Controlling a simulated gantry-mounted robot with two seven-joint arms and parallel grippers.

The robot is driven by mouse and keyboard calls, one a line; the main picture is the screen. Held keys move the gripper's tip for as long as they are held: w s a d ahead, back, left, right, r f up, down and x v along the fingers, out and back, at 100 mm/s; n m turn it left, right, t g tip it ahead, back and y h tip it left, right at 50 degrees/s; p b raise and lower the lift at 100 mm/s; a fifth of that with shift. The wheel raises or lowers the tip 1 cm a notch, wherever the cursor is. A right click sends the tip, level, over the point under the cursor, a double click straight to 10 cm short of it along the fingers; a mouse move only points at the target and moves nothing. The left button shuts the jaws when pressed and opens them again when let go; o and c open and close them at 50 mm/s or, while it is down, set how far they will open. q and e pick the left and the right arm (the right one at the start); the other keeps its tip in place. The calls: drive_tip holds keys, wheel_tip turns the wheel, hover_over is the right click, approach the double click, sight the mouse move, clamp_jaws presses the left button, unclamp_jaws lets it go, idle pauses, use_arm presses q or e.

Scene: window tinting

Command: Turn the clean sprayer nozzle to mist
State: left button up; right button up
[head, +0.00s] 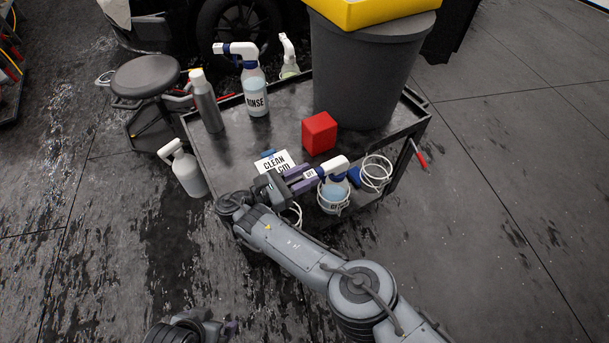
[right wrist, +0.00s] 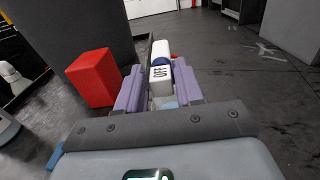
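A sprayer with a white and blue head (head: 334,168) and pale blue liquid sits in a white wire ring at the cart's near edge. Its bottle label is mostly hidden. Its nozzle (right wrist: 161,73) shows the word OFF on top in the right wrist view.
The dark cart (head: 250,140) carries a red block (head: 319,132), a RINSE sprayer (head: 256,95), a grey bottle (head: 205,103) and a large bin (head: 365,75). A CLEAN card (head: 272,162) lies beside my right gripper. An empty wire ring (head: 376,172) is right of the sprayer.

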clamp_jaws()
drive_tip(key=shift+d+r+m+p, duration=0.1)
drive_tip(key=shift+m+p, duration=0.3)
drive_tip(key=shift+m, duration=0.6)
use_arm(q)
drive_tip(key=shift+d+r, duration=0.15)
drive_tip(key=shift+r, duration=0.4)
use_arm(e)
drive_tip(key=shift+s+m, duration=0.1)
drive_tip(key=shift+m, duration=1)
drive_tip(key=shift+o, duration=1.7)
unclamp_jaws()
